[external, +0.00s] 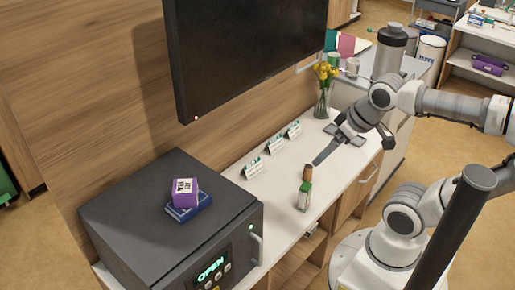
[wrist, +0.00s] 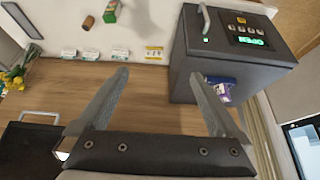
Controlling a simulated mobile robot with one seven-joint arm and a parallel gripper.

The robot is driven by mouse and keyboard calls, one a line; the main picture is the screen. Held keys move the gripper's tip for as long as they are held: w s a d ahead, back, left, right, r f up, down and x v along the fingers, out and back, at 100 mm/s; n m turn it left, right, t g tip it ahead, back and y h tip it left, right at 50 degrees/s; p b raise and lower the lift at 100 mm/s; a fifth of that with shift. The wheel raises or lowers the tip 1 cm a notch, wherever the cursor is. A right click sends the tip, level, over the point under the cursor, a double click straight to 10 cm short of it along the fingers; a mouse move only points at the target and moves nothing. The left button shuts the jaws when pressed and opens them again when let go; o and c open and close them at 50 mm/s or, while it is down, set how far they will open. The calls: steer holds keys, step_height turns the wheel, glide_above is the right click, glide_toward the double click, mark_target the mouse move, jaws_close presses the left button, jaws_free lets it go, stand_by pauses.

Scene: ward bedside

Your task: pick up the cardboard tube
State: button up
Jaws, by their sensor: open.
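The cardboard tube (external: 308,172) is a short brown cylinder standing on the white counter, just behind a green and white carton (external: 304,196). In the wrist view the tube (wrist: 89,22) shows near the top left, beside the carton (wrist: 112,11). My gripper (external: 326,147) is above the counter, up and to the right of the tube in the external view, and apart from it. In the wrist view its two fingers (wrist: 158,74) are spread wide with nothing between them; the tube lies beyond and left of them.
A dark safe (external: 130,214) reading OPEN stands at the counter's near left, with a purple box (external: 185,192) on a blue one. Small cards (external: 276,146) line the wall side. A flower vase (external: 322,100) stands farther back. A black screen (external: 245,50) hangs above the counter.

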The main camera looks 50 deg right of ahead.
steer(key=shift+c, duration=1.4)
